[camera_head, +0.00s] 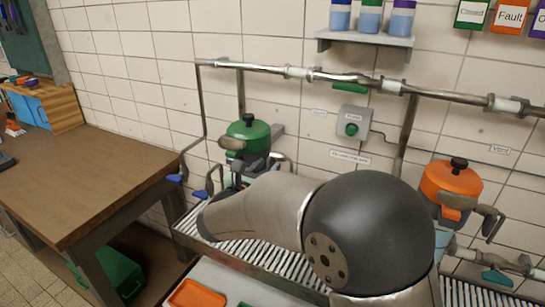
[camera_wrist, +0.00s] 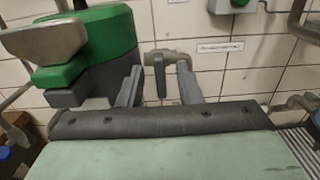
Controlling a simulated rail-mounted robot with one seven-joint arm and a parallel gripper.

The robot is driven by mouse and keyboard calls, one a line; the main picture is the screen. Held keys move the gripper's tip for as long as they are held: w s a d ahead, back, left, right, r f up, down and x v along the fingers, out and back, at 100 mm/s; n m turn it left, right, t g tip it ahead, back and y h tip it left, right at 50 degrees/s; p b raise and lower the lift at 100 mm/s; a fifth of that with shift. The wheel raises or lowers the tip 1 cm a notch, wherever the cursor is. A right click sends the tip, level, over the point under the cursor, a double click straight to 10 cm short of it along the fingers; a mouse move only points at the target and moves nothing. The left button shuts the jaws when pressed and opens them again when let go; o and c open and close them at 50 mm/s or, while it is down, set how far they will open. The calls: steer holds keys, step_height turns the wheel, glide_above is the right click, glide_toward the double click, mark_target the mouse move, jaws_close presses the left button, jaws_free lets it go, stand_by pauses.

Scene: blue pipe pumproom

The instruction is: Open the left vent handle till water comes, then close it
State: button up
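In the wrist view, a dark grey lever handle (camera_wrist: 160,75) hangs down from a grey pipe elbow (camera_wrist: 172,55) on the wall. My gripper (camera_wrist: 160,88) is open, with one finger to each side of the lever in the picture. Gaps show on both sides; I cannot tell how deep the lever sits between the fingers. No water shows. The green pump (camera_wrist: 85,50) stands close to the left of the fingers. In the head view, my gripper (camera_head: 250,165) is in front of the green pump (camera_head: 247,132), largely hidden by my arm.
Blue handles (camera_head: 173,178) sit left of the green pump. An orange pump (camera_head: 450,182) stands at right. A grey box with a green button (camera_head: 351,129) is on the wall. A wooden workbench (camera_head: 80,180) is at left. An orange tray (camera_head: 196,294) lies in front.

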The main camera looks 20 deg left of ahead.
mark_target(267, 167)
steer(key=shift+w+d+p, duration=0.15)
steer(key=shift+w+d, duration=0.05)
steer(key=shift+w, duration=0.8)
steer(key=shift+w+d+p, duration=0.15)
steer(key=shift+w, duration=0.8)
jaws_close()
steer(key=n+p, duration=0.2)
steer(key=n, duration=0.2)
steer(key=shift+a+n, duration=0.15)
steer(key=shift+n, duration=0.15)
steer(key=shift+n+p, duration=1.05)
steer(key=shift+n, duration=0.55)
steer(key=shift+f, duration=0.15)
